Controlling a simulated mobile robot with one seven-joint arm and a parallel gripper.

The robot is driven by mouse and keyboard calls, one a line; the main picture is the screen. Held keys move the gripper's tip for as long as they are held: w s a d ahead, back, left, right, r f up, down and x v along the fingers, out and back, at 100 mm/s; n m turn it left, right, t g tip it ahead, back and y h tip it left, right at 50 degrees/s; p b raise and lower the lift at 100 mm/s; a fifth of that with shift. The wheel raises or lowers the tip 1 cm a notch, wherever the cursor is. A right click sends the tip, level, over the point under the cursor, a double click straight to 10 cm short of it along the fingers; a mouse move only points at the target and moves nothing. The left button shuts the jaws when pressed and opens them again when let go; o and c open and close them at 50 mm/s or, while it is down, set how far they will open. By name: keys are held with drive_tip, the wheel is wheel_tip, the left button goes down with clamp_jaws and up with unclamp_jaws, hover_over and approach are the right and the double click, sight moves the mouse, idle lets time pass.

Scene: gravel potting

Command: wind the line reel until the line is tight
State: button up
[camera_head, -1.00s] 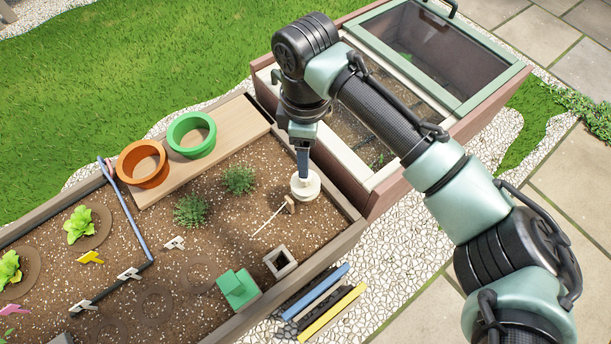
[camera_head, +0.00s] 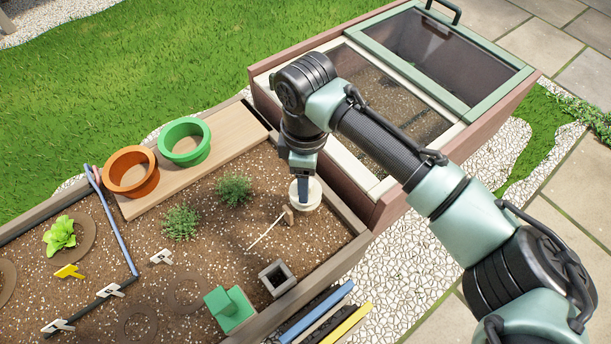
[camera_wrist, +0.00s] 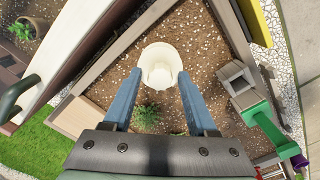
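The line reel (camera_head: 314,199) is a round cream-white drum on the soil near the bed's right corner. In the wrist view the reel (camera_wrist: 160,52) has a raised hub at its middle. My gripper (camera_head: 303,201) points down over the reel. In the wrist view my gripper (camera_wrist: 157,74) is open, with one blue finger on each side of the hub. I cannot tell whether either finger touches it. A thin white line (camera_head: 266,232) lies near the reel, running down-left from a small brown peg (camera_head: 289,214). Its tension cannot be told.
An orange pot (camera_head: 131,188) and a green pot (camera_head: 187,157) stand on a wooden board (camera_head: 225,130). A glass-lidded cold frame (camera_head: 425,55) borders the bed. Bushy plants (camera_head: 233,190) grow left of the reel.

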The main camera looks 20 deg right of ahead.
clamp_jaws()
drive_tip(key=p, duration=0.4)
drive_tip(key=shift+a+r+m+p, duration=0.1)
drive_tip(key=shift+r+m+p, duration=0.2)
drive_tip(key=shift+r+p, duration=0.1)
drive_tip(key=p, duration=0.5)
drive_tip(key=shift+s+r+m, duration=0.1)
drive_tip(key=shift+m, duration=0.3)
drive_tip(key=m+p, duration=0.1)
drive_tip(key=p, duration=0.3)
drive_tip(key=m+p, duration=0.1)
drive_tip(key=p, duration=0.3)
drive_tip(key=shift+f, duration=0.25)
